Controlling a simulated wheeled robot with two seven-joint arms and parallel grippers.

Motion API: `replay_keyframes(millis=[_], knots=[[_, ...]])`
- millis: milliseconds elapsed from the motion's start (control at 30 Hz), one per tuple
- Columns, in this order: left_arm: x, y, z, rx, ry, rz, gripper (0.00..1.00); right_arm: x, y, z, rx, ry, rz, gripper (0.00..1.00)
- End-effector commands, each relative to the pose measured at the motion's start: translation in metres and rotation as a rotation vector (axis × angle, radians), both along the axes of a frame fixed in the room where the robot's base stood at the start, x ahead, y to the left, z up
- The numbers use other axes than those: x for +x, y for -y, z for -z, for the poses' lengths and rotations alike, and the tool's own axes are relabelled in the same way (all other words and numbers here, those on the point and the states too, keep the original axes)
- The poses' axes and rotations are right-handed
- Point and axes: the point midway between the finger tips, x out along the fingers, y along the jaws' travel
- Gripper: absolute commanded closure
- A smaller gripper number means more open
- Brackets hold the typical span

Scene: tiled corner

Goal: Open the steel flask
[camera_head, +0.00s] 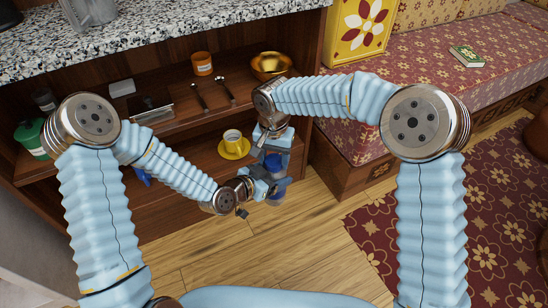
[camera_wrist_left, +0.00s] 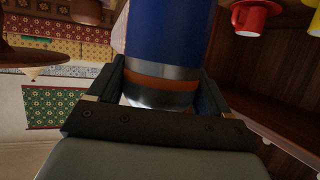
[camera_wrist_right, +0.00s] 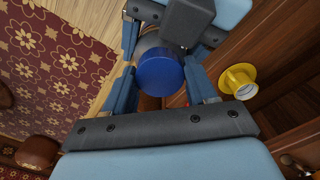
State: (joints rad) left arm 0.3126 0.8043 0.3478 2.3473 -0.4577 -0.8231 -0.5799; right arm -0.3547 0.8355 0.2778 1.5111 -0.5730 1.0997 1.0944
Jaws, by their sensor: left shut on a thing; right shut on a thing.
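The flask, with a blue section and steel and orange bands, shows large in the left wrist view (camera_wrist_left: 168,35). In the head view it is mostly hidden behind my grippers, with a blue-grey end (camera_head: 276,200) showing below them. My left gripper (camera_wrist_left: 158,85) is shut on its body. My right gripper (camera_wrist_right: 160,82) is above the left one and shut around the round blue lid (camera_wrist_right: 160,70) at the flask's top. The lid still appears seated on the flask; the join is hidden. The flask is held in front of the shelf, above the wooden floor.
A yellow saucer with a cup (camera_head: 233,148) stands on the lower shelf close to my grippers. A gold bowl (camera_head: 270,66), an orange jar (camera_head: 202,64) and two spoons (camera_head: 212,92) are on the upper shelf. A patterned bench (camera_head: 440,75) is to the right. Floor in front is clear.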

Motion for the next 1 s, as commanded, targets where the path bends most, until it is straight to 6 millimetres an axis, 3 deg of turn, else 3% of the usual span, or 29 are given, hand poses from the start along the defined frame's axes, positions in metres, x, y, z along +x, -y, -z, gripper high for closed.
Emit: replay_keyframes(millis=[100,200,533,567,700,1000], knots=[[0.0000,0.0003,-0.0005,0.000,0.001,0.000,1.00,0.0002,0.0004,-0.0001,0.001,-0.002,-0.237,0.80],[0.0000,0.0003,-0.0005,0.000,0.001,0.000,1.00,0.0003,0.0006,-0.0001,0.000,-0.003,-0.364,0.80],[0.0000,0.0001,-0.0004,0.000,0.001,0.000,1.00,0.0005,0.0006,-0.0002,0.000,-0.003,-0.411,0.80],[0.0000,0.0001,-0.0004,0.000,0.001,0.000,1.00,0.0005,0.0006,-0.0002,0.000,-0.003,-0.410,0.41],[0.0000,0.0003,-0.0005,0.000,0.001,0.000,1.00,0.0003,0.0004,-0.0003,0.000,-0.003,-0.410,0.19],[-0.0002,0.0016,-0.0010,-0.001,0.003,0.004,1.00,-0.0008,-0.0020,-0.0007,0.004,-0.003,-0.411,0.18]])
